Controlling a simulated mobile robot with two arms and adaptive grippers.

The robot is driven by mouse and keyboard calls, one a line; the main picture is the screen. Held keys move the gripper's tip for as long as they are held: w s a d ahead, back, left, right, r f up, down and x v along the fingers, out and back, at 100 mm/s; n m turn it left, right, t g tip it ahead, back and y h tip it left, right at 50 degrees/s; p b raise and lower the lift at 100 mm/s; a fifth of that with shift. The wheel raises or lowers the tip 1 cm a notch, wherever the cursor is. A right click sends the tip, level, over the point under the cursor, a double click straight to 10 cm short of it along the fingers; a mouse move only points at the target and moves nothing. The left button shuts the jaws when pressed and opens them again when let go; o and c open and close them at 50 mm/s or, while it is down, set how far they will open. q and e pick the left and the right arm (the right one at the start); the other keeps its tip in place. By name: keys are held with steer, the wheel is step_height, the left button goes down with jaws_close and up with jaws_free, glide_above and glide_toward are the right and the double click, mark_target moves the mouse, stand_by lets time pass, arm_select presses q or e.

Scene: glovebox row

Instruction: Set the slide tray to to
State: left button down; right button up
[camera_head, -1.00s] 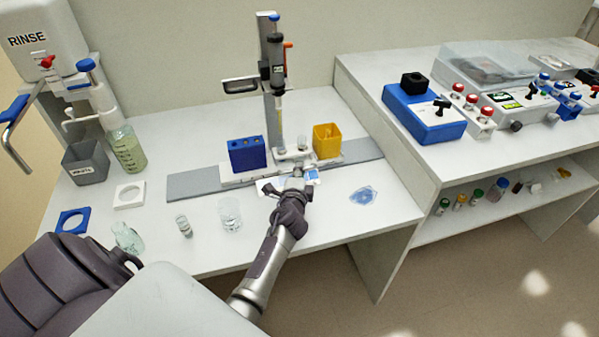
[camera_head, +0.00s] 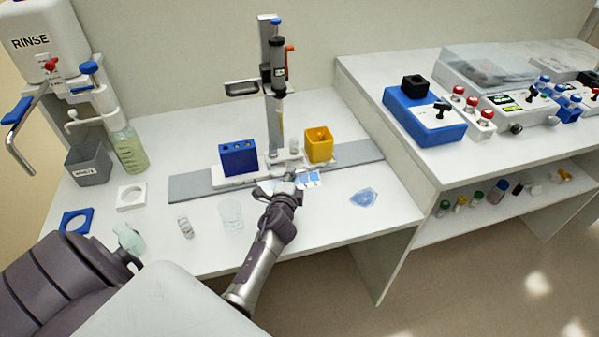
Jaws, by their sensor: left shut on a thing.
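The slide tray (camera_head: 222,184) is a white carriage on a long grey rail (camera_head: 188,188). It carries a blue block (camera_head: 238,157) at its left and a yellow open cup (camera_head: 318,145) at its right. A tall dispenser stand (camera_head: 268,40) with a dark syringe-like body rises behind it, near the tray's middle. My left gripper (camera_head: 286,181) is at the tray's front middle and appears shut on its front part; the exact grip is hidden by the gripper.
A card with blue squares (camera_head: 309,179) lies just right of the gripper. A clear beaker (camera_head: 231,214), a small vial (camera_head: 185,226) and a blue translucent piece (camera_head: 364,197) are on the front bench. A rinse station (camera_head: 45,45) stands left. A higher bench (camera_head: 365,85) borders the right.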

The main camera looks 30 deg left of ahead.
arm_select(q)
steer(key=shift+s+a, duration=0.2)
steer(key=c, duration=1.5)
jaws_free()
steer(key=shift+d, duration=0.1)
steer(key=v, duration=1.2)
